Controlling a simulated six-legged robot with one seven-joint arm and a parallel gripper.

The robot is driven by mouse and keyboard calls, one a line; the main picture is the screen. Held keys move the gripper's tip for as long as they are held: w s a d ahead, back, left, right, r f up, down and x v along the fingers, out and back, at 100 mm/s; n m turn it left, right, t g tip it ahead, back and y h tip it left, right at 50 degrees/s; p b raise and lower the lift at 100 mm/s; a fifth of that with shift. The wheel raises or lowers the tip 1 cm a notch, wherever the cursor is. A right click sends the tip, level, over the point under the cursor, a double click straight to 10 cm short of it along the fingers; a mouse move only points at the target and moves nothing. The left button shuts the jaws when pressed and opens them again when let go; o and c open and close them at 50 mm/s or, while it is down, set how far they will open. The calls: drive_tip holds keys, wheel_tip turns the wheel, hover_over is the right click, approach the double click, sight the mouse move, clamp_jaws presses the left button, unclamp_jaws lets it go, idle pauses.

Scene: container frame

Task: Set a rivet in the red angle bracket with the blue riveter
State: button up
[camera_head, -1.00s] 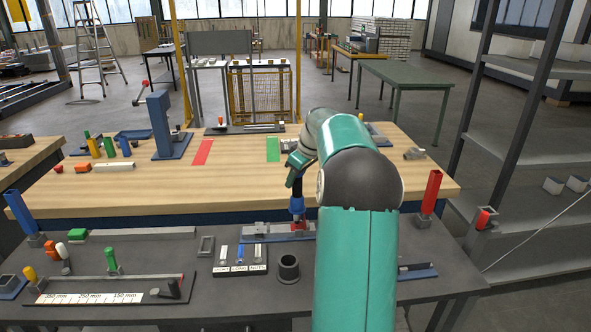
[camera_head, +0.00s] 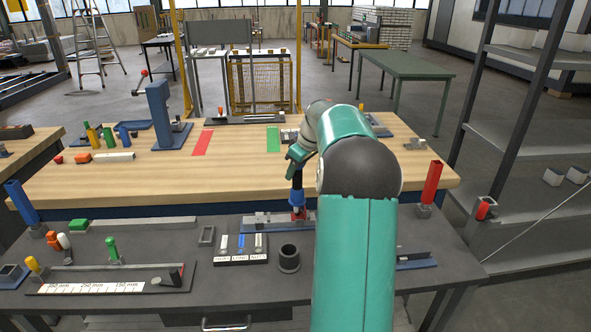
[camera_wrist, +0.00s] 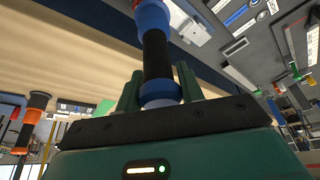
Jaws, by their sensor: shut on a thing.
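My gripper (camera_wrist: 158,88) is shut on the blue riveter, a blue and black cylindrical tool (camera_wrist: 157,55). In the head view the riveter (camera_head: 297,198) hangs upright below my gripper (camera_head: 297,160), at the front bench. Its lower end is at the red angle bracket (camera_head: 299,215), which sits on the fixture (camera_head: 262,222) with a blue base. The tip and the contact with the bracket are too small to make out. My arm covers the right part of the fixture.
A labelled tray with several small parts (camera_head: 240,260) and a dark cup (camera_head: 288,259) stand in front of the fixture. A red post (camera_head: 431,183) stands at the right. A wooden bench (camera_head: 110,182) lies behind, with a blue column (camera_head: 160,115).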

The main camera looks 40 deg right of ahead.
drive_tip(key=shift+f, duration=0.95)
idle(0.6)
drive_tip(key=shift+r, duration=3.85)
